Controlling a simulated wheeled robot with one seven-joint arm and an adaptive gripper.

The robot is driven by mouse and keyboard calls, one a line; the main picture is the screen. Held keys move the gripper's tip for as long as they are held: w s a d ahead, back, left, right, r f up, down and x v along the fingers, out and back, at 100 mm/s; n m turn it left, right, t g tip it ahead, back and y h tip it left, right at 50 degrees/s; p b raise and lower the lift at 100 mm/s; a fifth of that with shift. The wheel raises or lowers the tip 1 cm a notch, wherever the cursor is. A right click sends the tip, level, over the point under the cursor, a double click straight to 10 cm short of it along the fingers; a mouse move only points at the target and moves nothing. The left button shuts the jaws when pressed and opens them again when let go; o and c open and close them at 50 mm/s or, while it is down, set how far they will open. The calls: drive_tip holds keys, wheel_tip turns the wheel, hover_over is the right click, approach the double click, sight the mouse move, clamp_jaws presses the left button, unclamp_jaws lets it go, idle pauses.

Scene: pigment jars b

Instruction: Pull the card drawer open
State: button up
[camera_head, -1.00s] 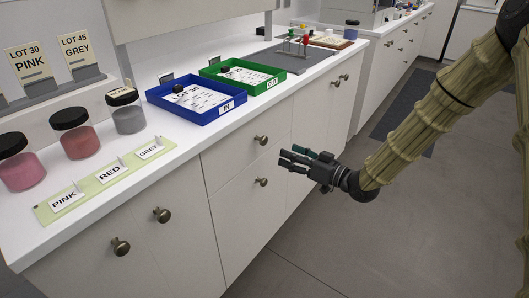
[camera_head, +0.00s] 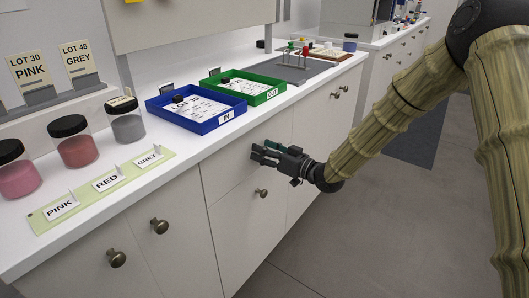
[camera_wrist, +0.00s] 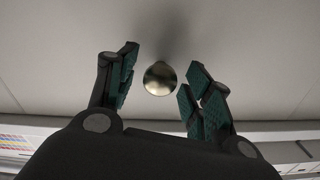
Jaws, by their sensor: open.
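The drawer (camera_head: 228,178) is a white front in the cabinet below the blue tray, and it looks closed, flush with the fronts around it. Its round metal knob (camera_wrist: 160,78) shows in the wrist view, between the two fingers near their tips. In the head view my gripper hides this knob. My gripper (camera_head: 258,153) is open at the drawer front, its fingers pointing at it. In the wrist view the open fingers (camera_wrist: 160,88) stand one on each side of the knob, with a gap on both sides.
A lower knob (camera_head: 261,193) is just below my gripper. Two more knobs (camera_head: 160,226) (camera_head: 117,258) are at left. On the counter are a blue tray (camera_head: 205,128), a green tray (camera_head: 262,99), pigment jars (camera_head: 76,149) and a label strip (camera_head: 80,215). The floor in front is clear.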

drive_tip(key=shift+w+a, duration=0.1)
drive_tip(key=shift+a, duration=0.05)
clamp_jaws()
idle(0.4)
